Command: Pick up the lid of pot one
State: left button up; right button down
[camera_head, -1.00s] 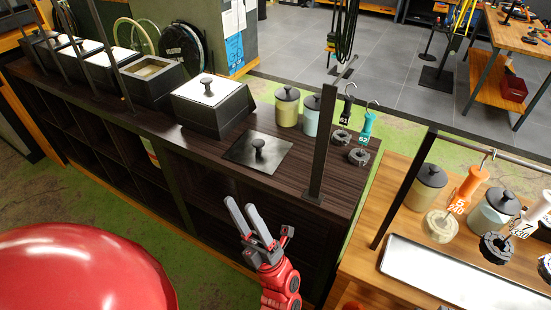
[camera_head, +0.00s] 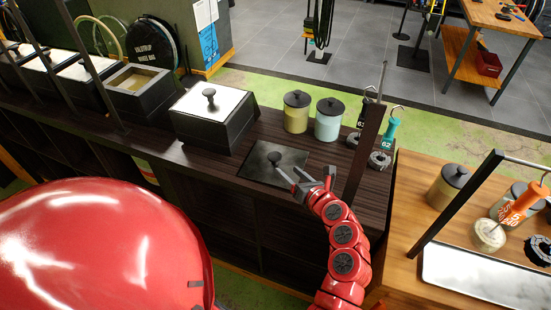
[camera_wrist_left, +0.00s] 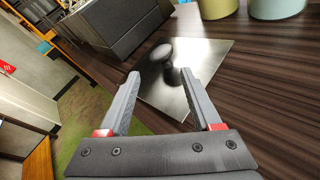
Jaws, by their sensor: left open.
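A flat dark square lid (camera_head: 258,172) with a round black knob (camera_head: 274,157) lies on the dark wood counter. In the left wrist view the lid (camera_wrist_left: 207,60) is glossy, with its knob (camera_wrist_left: 161,52) just beyond my fingertips. My left gripper (camera_head: 286,167) is open and empty, close beside the knob at the right side of the lid. In the left wrist view the gripper's two fingers (camera_wrist_left: 160,75) are spread, and the knob lines up with the gap between them. I cannot tell which pot this lid belongs to. My right gripper is not in view.
A dark square pot with a white-topped lid (camera_head: 208,105) stands left of the loose lid. An open square pot (camera_head: 140,80) is farther left. An olive canister (camera_head: 297,112) and a teal canister (camera_head: 328,120) stand behind. A dark upright post (camera_head: 365,145) rises right of my gripper.

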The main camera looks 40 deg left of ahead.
aim_at(277, 161)
pick_arm(q)
jog(key=x, duration=0.3)
jog(key=shift+p, duration=0.35)
jog(key=shift+w+a+r+p, duration=0.1)
jog(key=shift+w+a+p, duration=0.05)
jog(key=shift+a+p, duration=0.2)
jog(key=p+x, duration=0.2)
jog(key=x, duration=0.1)
jog(key=shift+w+a, duration=0.2)
jog(key=shift+w+a+f, duration=0.15)
jog(key=shift+a+f, duration=0.25)
jog(key=shift+f, duration=0.1)
jog(key=shift+d, duration=0.1)
jog(key=shift+c, duration=0.2)
grip_shut()
